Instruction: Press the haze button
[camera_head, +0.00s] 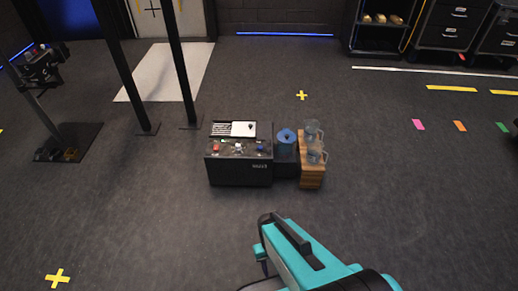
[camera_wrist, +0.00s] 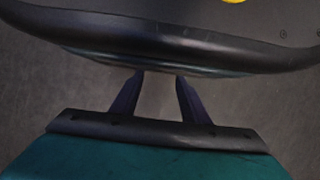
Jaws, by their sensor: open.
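A black console (camera_head: 240,172) stands on the floor near the middle of the head view. Its top carries a red button (camera_head: 216,147), a pale button (camera_head: 238,147) and a blue button (camera_head: 260,148). Their labels are too small to read, so I cannot tell which is the haze button. My turquoise arm is low in the head view, nearer than the console and apart from it in the picture. In the wrist view my gripper (camera_wrist: 161,76) has its two dark fingers apart, with nothing seen between them. The buttons are not identifiable there.
A blue-topped container (camera_head: 286,137) stands right of the console, beside a wooden crate (camera_head: 310,174) with clear jugs (camera_head: 313,132). Dark posts (camera_head: 181,65) rise behind left. Floor around the console is mostly clear. A dark curved surface fills the wrist view's top.

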